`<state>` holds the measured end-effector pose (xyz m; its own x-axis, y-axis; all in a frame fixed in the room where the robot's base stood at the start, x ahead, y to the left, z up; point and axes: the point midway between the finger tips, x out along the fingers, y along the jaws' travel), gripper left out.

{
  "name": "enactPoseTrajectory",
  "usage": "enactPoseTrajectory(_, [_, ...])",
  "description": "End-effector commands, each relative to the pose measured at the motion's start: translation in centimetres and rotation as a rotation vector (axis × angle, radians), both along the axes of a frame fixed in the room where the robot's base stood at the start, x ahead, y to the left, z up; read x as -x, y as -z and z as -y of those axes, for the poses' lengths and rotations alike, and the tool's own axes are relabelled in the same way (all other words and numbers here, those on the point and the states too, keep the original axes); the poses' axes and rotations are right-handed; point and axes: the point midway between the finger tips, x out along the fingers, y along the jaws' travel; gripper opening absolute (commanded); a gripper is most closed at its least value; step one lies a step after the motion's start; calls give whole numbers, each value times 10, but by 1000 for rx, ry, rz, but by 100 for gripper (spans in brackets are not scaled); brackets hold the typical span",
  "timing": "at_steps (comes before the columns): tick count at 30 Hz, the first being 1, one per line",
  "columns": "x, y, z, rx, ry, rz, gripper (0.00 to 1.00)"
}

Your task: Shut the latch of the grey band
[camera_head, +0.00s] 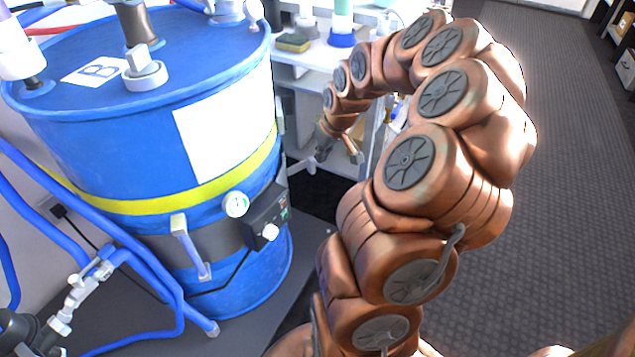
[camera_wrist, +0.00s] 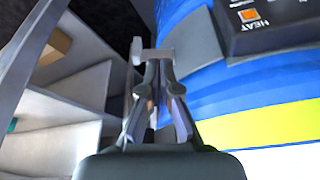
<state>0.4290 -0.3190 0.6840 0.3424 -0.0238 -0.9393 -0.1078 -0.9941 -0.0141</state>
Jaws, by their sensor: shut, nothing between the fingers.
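The grey band (camera_head: 215,246) wraps the lower part of a blue drum (camera_head: 110,150); it also shows in the wrist view (camera_wrist: 193,45). A light grey piece (camera_wrist: 140,48), seemingly the latch, stands out beside the band's end in the wrist view. My gripper (camera_wrist: 157,75) is shut and empty, its tips at or just in front of that piece. I cannot tell whether they touch, and the fingers hide part of it.
A control box (camera_head: 265,217) marked HEAT (camera_wrist: 265,20) sits on the band. A dial (camera_head: 236,204) and an upright bar (camera_head: 190,247) are on the drum's front. White shelves (camera_wrist: 60,110) stand close beside my gripper. Blue hoses (camera_head: 120,255) run at the left. The floor (camera_head: 560,150) at right is clear.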

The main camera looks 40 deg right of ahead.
Motion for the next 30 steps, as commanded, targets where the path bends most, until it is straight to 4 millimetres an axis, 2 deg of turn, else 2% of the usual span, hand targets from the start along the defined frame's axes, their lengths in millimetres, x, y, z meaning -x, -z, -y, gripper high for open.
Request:
enactPoseTrajectory(1, [2, 19, 15, 2, 20, 10, 0])
enactPoseTrajectory(3, [5, 30, 29, 8, 36, 18, 0])
enactPoseTrajectory(7, [8, 37, 42, 16, 48, 26, 0])
enactPoseTrajectory(20, [7, 39, 43, 18, 48, 28, 0])
enactPoseTrajectory(26, [-1, 59, 44, 18, 48, 29, 0])
enactPoseTrajectory(30, [-9, 81, 44, 14, 47, 24, 0])
